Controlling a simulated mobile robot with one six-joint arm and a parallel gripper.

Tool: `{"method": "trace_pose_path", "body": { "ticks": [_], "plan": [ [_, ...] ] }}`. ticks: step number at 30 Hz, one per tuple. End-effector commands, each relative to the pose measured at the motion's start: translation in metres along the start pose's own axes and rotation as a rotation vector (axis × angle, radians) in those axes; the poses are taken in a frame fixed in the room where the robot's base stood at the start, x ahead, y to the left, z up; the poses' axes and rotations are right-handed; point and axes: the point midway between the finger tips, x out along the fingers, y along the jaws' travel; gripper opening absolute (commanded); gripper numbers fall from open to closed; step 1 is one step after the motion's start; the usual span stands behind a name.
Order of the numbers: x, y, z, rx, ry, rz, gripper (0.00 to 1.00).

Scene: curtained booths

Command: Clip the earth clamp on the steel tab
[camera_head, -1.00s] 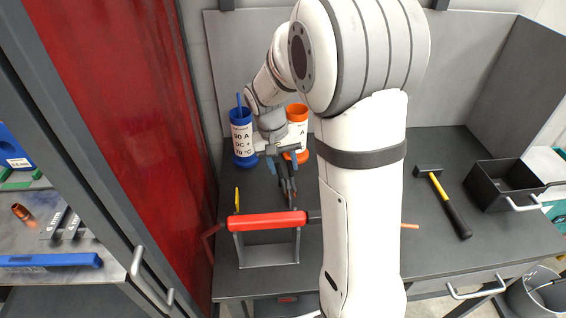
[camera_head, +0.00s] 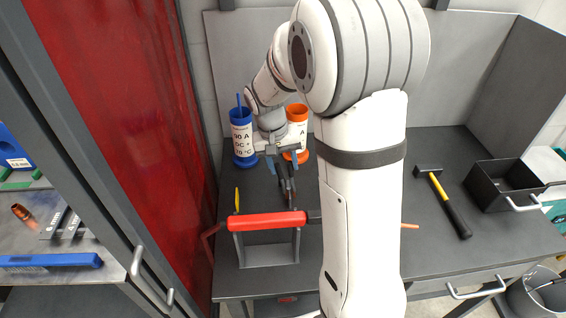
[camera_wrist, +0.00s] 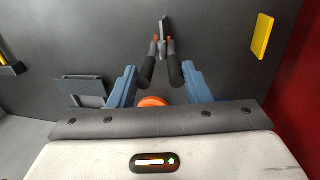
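The earth clamp (camera_wrist: 174,71), with two black handles, orange parts and a grey jaw end, lies in the upper middle of the wrist view. In the head view the clamp (camera_head: 288,187) is a dark shape under my gripper (camera_head: 281,166). My arm hides part of the bench.
A blue holder (camera_head: 242,140) and an orange holder (camera_head: 297,132) stand behind my gripper. A red-topped stand (camera_head: 266,222) is at the front. A yellow piece (camera_wrist: 262,37) lies beside the clamp. A hammer (camera_head: 448,203) and a black bin (camera_head: 505,184) are at right; a red curtain (camera_head: 130,100) at left.

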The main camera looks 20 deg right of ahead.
Motion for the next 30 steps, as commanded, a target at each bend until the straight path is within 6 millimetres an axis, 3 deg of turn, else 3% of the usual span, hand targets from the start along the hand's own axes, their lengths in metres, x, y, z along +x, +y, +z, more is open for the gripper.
{"method": "trace_pose_path", "body": {
  "ticks": [2, 11, 12, 20, 30],
  "plan": [
    [-0.0004, 0.0, -0.0002, 0.0, 0.001, 0.0, 0.49],
    [-0.0004, 0.0001, -0.0002, 0.0, 0.001, 0.0, 0.49],
    [-0.0004, 0.0001, -0.0002, 0.0, 0.001, 0.0, 0.61],
    [-0.0003, -0.0001, -0.0002, 0.0, 0.001, 0.0, 0.82],
    [0.0002, -0.0003, 0.0001, 0.0, 0.0, -0.001, 0.82]
  ]
}}
